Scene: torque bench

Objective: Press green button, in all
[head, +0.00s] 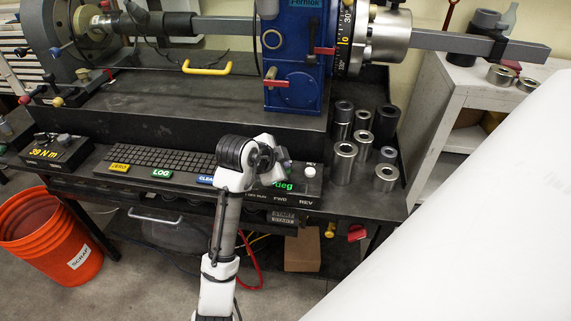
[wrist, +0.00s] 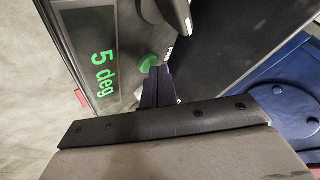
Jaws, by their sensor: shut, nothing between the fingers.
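A round green button (wrist: 148,63) sits on a dark control panel beside a display reading "5 deg" in the wrist view. My gripper (wrist: 160,71) is shut and empty, with its dark fingertips right at the button's edge in the picture. I cannot tell whether they touch it. In the head view my gripper (head: 278,163) is over the right part of the bench's front panel, and my arm hides the round button there. The display (head: 283,185) shows partly, with "deg" in green. A rectangular green LOG key (head: 161,173) is farther left on the panel.
Several metal sockets (head: 345,163) stand to the right. The blue machine housing (head: 295,55) rises behind. An orange bucket (head: 48,240) stands at left.

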